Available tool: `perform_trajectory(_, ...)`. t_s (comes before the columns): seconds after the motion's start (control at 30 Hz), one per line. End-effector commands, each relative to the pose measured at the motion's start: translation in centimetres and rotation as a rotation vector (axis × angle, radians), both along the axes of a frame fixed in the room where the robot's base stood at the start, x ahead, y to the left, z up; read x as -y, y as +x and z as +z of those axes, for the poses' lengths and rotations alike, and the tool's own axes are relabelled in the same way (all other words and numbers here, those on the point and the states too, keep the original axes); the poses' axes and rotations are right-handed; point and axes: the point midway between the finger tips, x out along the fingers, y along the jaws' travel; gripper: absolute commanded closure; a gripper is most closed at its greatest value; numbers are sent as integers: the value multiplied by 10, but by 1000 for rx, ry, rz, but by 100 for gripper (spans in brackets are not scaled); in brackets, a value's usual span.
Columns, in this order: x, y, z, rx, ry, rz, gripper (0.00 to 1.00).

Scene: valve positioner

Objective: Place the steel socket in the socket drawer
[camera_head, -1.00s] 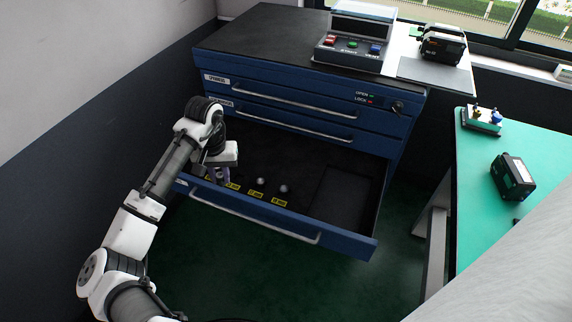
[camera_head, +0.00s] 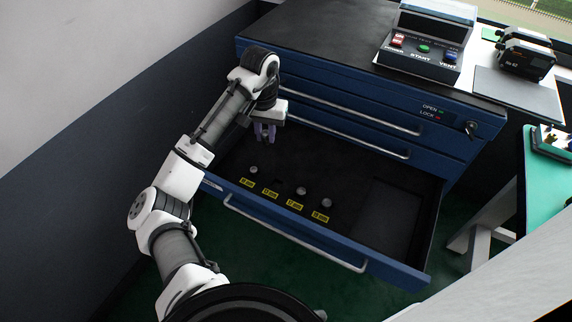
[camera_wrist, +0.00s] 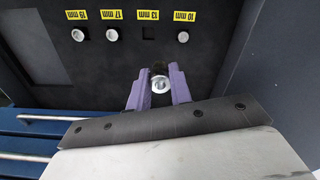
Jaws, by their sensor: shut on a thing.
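My gripper (camera_head: 265,132) is shut on the steel socket (camera_wrist: 160,84), which sits between the purple fingers in the wrist view (camera_wrist: 159,78). It hangs over the rear left of the open socket drawer (camera_head: 347,192). In the head view the held socket cannot be made out. In the drawer, silver sockets stand at the 10 mm (camera_wrist: 183,37), 17 mm (camera_wrist: 112,34) and 19 mm (camera_wrist: 77,35) labels. The square hole (camera_wrist: 148,32) at the 13 mm label (camera_wrist: 148,15) is empty and lies ahead of the fingertips, slightly left.
The drawer front with its bar handle (camera_head: 290,236) stands pulled out from the blue cabinet. Shut drawers (camera_head: 350,115) rise behind my gripper. A control box (camera_head: 423,50) stands on the cabinet top. A recessed bay (camera_head: 400,208) at the drawer's right is empty. A dark wall (camera_head: 80,210) is at left.

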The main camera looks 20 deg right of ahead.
Motion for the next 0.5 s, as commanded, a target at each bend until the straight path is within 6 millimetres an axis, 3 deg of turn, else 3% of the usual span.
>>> perform_trajectory(0.03, -1, -1, -15, -5, 0, 3, 100)
perform_trajectory(0.3, -2, 0, -83, -2, 3, 3, 100)
perform_trajectory(0.5, -1, 1, -113, 1, 2, 2, 100)
